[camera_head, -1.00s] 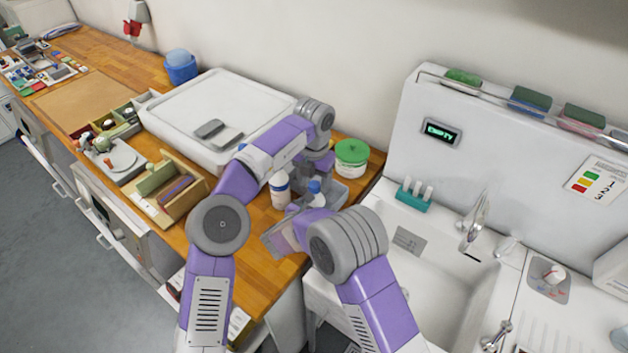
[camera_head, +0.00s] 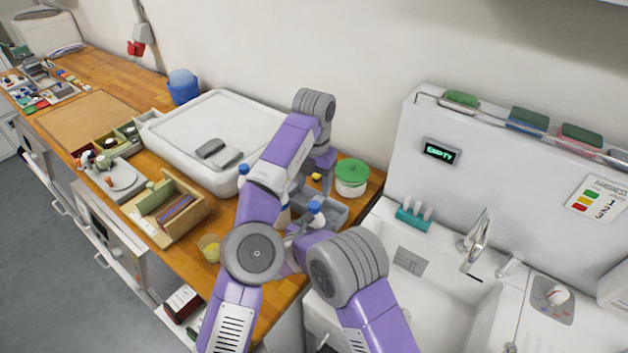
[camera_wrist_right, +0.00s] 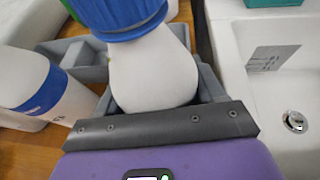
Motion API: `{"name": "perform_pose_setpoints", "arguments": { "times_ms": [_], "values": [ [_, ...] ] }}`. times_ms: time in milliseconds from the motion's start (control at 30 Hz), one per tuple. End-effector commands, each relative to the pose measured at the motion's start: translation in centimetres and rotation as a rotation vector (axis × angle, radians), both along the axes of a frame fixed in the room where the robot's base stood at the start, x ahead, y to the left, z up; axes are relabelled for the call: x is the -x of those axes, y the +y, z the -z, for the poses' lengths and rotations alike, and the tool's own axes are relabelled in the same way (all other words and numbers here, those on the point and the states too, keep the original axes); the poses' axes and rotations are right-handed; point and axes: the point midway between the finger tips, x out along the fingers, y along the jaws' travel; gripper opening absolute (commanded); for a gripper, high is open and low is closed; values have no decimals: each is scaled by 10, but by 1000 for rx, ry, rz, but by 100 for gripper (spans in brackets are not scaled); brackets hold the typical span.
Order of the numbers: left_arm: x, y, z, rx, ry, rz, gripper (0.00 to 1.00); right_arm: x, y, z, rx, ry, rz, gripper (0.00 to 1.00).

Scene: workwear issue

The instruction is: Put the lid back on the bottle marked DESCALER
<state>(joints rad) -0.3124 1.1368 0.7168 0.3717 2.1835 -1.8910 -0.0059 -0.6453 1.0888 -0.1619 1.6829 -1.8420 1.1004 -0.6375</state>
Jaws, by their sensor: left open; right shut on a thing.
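A white bottle with a blue top (camera_head: 316,208) is at the grey bin by the sink. In the right wrist view this bottle (camera_wrist_right: 150,75) stands upright or slightly tilted, close against my right gripper. My right gripper (camera_head: 298,238) is shut on it; its fingers are mostly hidden. A second white bottle with a blue band (camera_wrist_right: 45,90) stands to its left in the wrist view; in the head view (camera_head: 284,215) my left arm mostly covers it. My left gripper (camera_head: 318,172) is open, pointing down over the bin, partly hidden. I cannot read a DESCALER mark, nor identify a loose lid.
The grey bin (camera_head: 336,212) and a green-lidded tub (camera_head: 351,177) stand near the sink (camera_head: 430,270). A large white box (camera_head: 215,125) is behind my left arm. A cup with yellow contents (camera_head: 209,247) and a wooden organiser (camera_head: 178,215) are left on the worktop.

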Motion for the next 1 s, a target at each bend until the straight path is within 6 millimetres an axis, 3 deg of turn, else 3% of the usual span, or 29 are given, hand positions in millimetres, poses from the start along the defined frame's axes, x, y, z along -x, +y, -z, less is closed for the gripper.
{"name": "perform_pose_setpoints", "arguments": {
  "times_ms": [433,467,500,667,1000],
  "values": [
    [1,0,-4,0,0,-1,62,0,0,-1,0,-1,0,0],
    [1,0,-4,0,0,-1,62,0,0,-1,0,-1,0,69],
    [1,0,-4,0,0,-1,62,0,0,-1,0,-1,0,76],
    [1,0,-4,0,0,-1,62,0,0,0,0,-1,0,98],
    [1,0,-5,1,0,-1,62,0,0,-3,0,0,0,98]
  ]
}}
